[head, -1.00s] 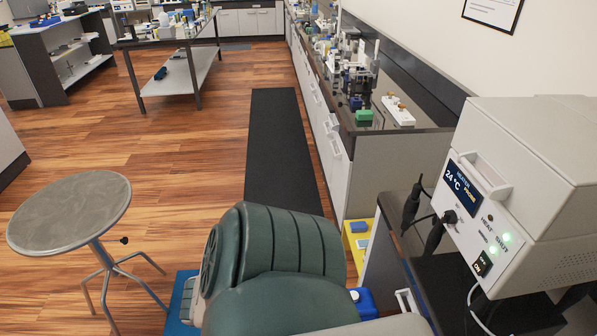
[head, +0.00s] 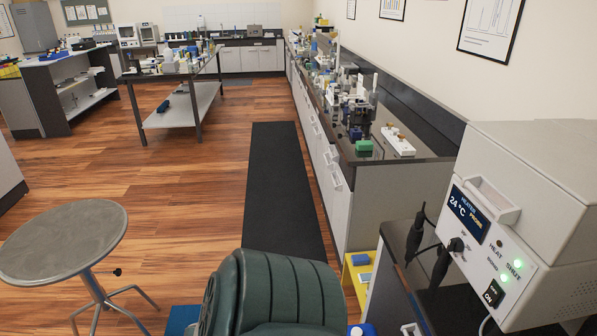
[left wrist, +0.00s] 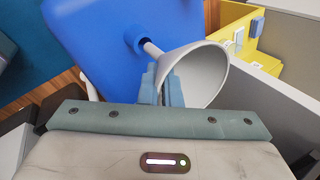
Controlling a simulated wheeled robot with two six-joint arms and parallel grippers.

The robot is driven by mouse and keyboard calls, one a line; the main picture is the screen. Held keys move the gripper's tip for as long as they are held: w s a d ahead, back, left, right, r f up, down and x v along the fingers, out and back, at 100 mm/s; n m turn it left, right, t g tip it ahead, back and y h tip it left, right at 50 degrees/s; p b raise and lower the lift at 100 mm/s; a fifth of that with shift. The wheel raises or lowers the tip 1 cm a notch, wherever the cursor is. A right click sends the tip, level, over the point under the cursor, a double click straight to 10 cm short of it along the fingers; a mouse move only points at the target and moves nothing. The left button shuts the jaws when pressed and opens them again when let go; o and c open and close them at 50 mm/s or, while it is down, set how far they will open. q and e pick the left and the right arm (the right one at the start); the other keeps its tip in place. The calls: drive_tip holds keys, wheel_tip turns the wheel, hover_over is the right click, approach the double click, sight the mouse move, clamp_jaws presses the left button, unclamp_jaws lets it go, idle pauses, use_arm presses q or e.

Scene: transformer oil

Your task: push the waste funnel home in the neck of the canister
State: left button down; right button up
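In the left wrist view the blue canister (left wrist: 95,45) fills the upper left, tilted in the picture. Its neck (left wrist: 133,37) shows as a dark ring. The grey waste funnel (left wrist: 205,75) lies just right of it, its wide mouth toward the lower right. Its thin stem (left wrist: 152,48) reaches to the neck; how deep it sits I cannot tell. My left gripper (left wrist: 165,75) has its two blue-grey fingers close together on the funnel's near wall. In the head view only a bit of the canister (head: 361,330) shows at the bottom edge. My right gripper is in neither view.
A heater box (head: 520,230) with cables stands on the right bench. A yellow bin (head: 357,275) sits low beside the cabinets; it also shows in the left wrist view (left wrist: 262,45). A round stool (head: 65,240) stands at left. A grey panel (left wrist: 265,100) is close right of the funnel.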

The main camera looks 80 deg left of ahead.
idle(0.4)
use_arm(q)
drive_tip(key=shift+p, duration=0.85)
idle(1.2)
drive_tip(key=shift+f+b, duration=2.3)
drive_tip(key=shift+f, duration=0.6)
drive_tip(key=c, duration=1.6)
unclamp_jaws()
drive_tip(key=shift+o, duration=0.2)
drive_tip(key=v, duration=1.1)
